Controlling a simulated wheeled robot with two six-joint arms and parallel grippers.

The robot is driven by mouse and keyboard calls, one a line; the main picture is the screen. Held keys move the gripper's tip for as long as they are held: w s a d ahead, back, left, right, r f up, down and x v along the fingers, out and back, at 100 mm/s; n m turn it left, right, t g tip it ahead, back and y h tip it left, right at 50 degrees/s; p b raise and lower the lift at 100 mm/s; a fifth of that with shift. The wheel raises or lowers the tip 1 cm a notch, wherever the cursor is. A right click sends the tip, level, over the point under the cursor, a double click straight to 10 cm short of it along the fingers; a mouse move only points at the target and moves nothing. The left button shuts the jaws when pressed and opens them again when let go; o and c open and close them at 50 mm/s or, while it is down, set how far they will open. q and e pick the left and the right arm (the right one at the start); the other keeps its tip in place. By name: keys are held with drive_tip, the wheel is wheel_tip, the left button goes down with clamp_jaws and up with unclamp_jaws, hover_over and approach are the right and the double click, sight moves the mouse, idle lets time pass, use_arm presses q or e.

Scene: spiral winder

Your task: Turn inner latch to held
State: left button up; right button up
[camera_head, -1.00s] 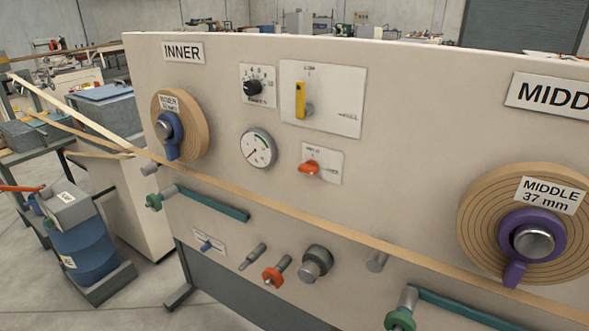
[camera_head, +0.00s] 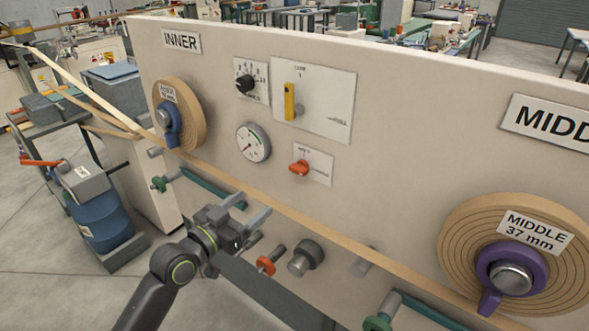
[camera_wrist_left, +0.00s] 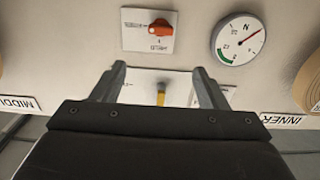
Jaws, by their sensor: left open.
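The orange latch knob (camera_head: 300,167) sits on a small white plate (camera_head: 318,164) under the INNER sign (camera_head: 181,41). It lies roughly sideways, and its small lettering is hard to read. In the left wrist view, which is upside down, the knob (camera_wrist_left: 160,28) is beyond the fingertips. My left gripper (camera_head: 252,206) is open and empty, in front of the panel, below and left of the knob in the head view. Its two fingers (camera_wrist_left: 158,70) also show in the left wrist view, apart from the knob. My right gripper is not in view.
A yellow lever (camera_head: 289,101), a black dial (camera_head: 244,84) and a round gauge (camera_head: 253,142) surround the knob. A tan strip (camera_head: 290,212) crosses the panel below it. The inner coil (camera_head: 194,112) is at left, the middle coil (camera_head: 462,240) at right.

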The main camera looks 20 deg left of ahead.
sight(295, 171)
use_arm(q)
drive_tip(key=p+x, duration=0.2)
drive_tip(key=x, duration=1.5)
drive_tip(key=shift+f, duration=0.1)
drive_tip(key=c, duration=1)
